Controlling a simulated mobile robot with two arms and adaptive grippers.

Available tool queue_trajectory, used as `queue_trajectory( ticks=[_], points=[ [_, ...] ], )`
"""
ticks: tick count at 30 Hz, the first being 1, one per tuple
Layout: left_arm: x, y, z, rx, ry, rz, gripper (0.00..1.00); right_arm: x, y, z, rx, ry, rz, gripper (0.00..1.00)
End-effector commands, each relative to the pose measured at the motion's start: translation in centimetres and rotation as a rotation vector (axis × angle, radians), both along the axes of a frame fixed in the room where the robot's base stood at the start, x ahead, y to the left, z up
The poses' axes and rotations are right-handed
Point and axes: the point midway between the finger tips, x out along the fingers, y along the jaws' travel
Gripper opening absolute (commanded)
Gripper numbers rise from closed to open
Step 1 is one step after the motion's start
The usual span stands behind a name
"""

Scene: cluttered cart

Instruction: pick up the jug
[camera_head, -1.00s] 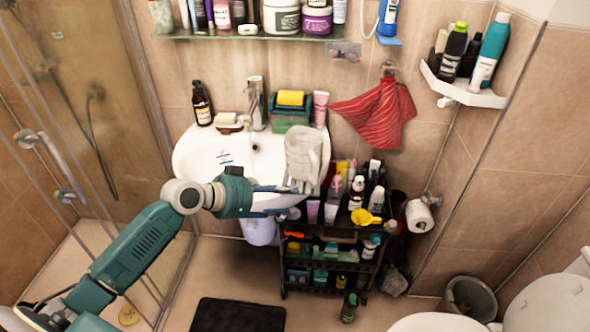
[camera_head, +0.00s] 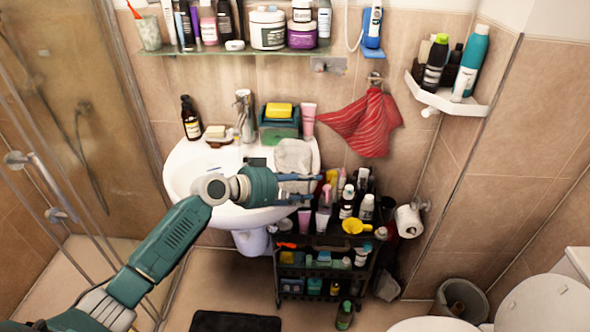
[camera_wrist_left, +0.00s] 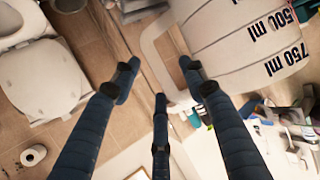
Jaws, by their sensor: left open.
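The jug (camera_head: 295,155) is pale and cloudy, at the right rim of the white sink (camera_head: 180,175) in the head view. My left gripper (camera_head: 315,188) is open and crosses in front of the jug, hiding its lower part. In the left wrist view the jug (camera_wrist_left: 235,40) fills the upper right, with "750 ml" and "500 ml" marks and a handle loop (camera_wrist_left: 150,50). The spread fingers of my left gripper (camera_wrist_left: 159,82) point toward the handle and hold nothing. I cannot tell whether a finger touches it. My right gripper does not show.
A black cart (camera_head: 320,270) crowded with bottles and a yellow scoop (camera_head: 353,226) stands right of the sink. A soap bottle (camera_head: 190,118), a tap (camera_head: 244,112) and a green caddy (camera_head: 279,122) stand at the sink's back. A red towel (camera_head: 362,122) hangs behind.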

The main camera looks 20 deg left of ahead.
Motion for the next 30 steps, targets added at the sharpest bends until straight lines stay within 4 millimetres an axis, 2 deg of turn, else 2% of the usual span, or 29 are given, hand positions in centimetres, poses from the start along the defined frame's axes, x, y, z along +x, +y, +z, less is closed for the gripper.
queue_trajectory(
  ticks=[3, 10, 11, 17, 30],
  points=[
    [0.78, -0.54, -0.3, 0.0, -0.002, 0.001, 0.43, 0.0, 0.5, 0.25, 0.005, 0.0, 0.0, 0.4],
    [0.85, -0.62, -0.49, 0.002, -0.001, 0.0, 0.43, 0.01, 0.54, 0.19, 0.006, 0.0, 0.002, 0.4],
    [0.85, -0.61, -0.49, 0.001, -0.001, 0.001, 0.39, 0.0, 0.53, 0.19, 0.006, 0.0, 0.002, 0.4],
    [0.84, -0.59, -0.47, 0.001, -0.001, 0.001, 0.0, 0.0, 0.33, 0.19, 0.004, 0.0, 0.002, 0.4],
    [0.9, -0.55, 0.2, 0.002, -0.004, 0.0, 0.0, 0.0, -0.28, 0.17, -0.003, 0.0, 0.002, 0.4]
  ],
)
